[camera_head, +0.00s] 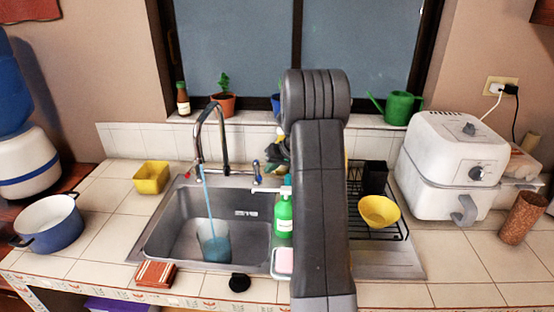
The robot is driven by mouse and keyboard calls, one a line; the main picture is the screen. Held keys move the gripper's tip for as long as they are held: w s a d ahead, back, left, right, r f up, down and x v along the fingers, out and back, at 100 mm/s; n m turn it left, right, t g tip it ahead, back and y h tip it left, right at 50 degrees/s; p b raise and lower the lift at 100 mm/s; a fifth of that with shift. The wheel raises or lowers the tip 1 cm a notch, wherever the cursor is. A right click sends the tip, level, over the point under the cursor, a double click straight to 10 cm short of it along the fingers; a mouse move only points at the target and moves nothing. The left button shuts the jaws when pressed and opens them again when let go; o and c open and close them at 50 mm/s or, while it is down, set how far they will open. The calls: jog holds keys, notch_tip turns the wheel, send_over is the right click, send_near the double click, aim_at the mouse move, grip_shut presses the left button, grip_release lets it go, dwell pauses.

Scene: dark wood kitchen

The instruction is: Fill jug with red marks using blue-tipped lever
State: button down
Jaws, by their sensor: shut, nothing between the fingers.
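A clear jug (214,247) stands in the left sink basin under the spout of the tall curved tap (197,140). A blue stream of water (207,203) runs from the tap into it, and blue water shows in its lower part. Red marks on the jug are too small to make out. The blue-tipped lever (257,168) stands on the right of the tap, close to the left side of my arm. A red-tipped lever (187,173) is on the tap's left. My arm rises through the middle of the view, and I cannot make out my gripper, which seems hidden behind it.
A green soap bottle (283,216) stands just left of my arm. A yellow bowl (379,211) sits on the dish rack at right, near a white air fryer (455,165). A yellow container (151,177) and blue pot (50,222) stand left. The left counter has free room.

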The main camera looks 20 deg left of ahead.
aim_at(259, 174)
jog(key=shift+x, duration=0.8)
jog(key=shift+s+a+f, duration=0.1)
jog(key=s+a+b, duration=0.1)
jog(key=b, duration=0.2)
jog(key=shift+s+a, duration=0.3)
jog(key=shift+a, duration=0.05)
